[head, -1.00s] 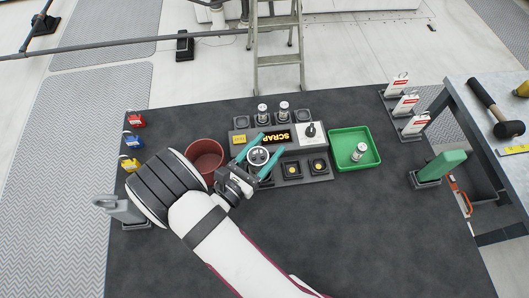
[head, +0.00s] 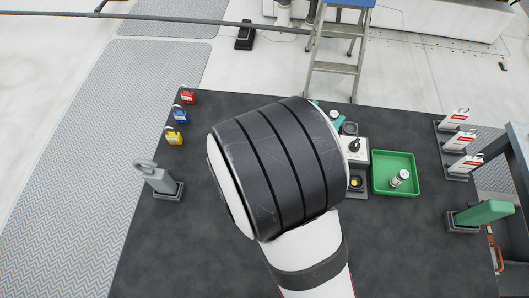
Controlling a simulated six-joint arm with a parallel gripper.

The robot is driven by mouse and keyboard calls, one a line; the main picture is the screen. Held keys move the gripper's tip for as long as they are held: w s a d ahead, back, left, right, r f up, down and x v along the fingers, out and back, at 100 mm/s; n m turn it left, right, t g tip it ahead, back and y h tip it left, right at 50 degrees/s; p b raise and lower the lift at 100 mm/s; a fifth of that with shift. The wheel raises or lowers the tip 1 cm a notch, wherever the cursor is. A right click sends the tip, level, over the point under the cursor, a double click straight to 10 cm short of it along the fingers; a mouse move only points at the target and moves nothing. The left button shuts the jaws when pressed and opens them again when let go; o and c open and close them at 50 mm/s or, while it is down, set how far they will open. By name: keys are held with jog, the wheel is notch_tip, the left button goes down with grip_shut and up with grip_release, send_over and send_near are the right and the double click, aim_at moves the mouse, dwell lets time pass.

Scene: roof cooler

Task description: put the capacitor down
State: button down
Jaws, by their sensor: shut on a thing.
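My gripper (head: 328,112) is mostly hidden behind my own wrist; only bits of its teal fingers show past the wrist's upper right edge. It is shut on a capacitor (head: 334,115), whose silver top shows between the teal bits. It is over the back of the grey station (head: 361,157), near the row of back sockets. I cannot tell whether the capacitor touches a socket. Another silver capacitor (head: 400,177) is in the green tray (head: 383,187), right of the station.
My wrist hides most of the station and the middle of the mat. Red, blue and yellow padlocks (head: 181,117) and a grey stand (head: 162,181) are at left. White tags (head: 460,140) and a green block (head: 484,213) are at right. The front mat is clear.

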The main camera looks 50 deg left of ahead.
jog(key=s+a+f+y, duration=0.1)
jog(key=s+a+f, duration=0.3)
jog(key=a, duration=0.2)
jog(key=s+a+f+n, duration=0.1)
jog(key=s+a+f, duration=0.3)
jog(key=a, duration=0.3)
jog(key=shift+s+a+f+g+y, duration=0.2)
jog(key=shift+s+f+g+y, duration=0.1)
jog(key=shift+f+y, duration=0.15)
jog(key=shift+f, duration=0.1)
jog(key=shift+f, duration=0.55)
jog(key=shift+c, duration=0.7)
grip_release()
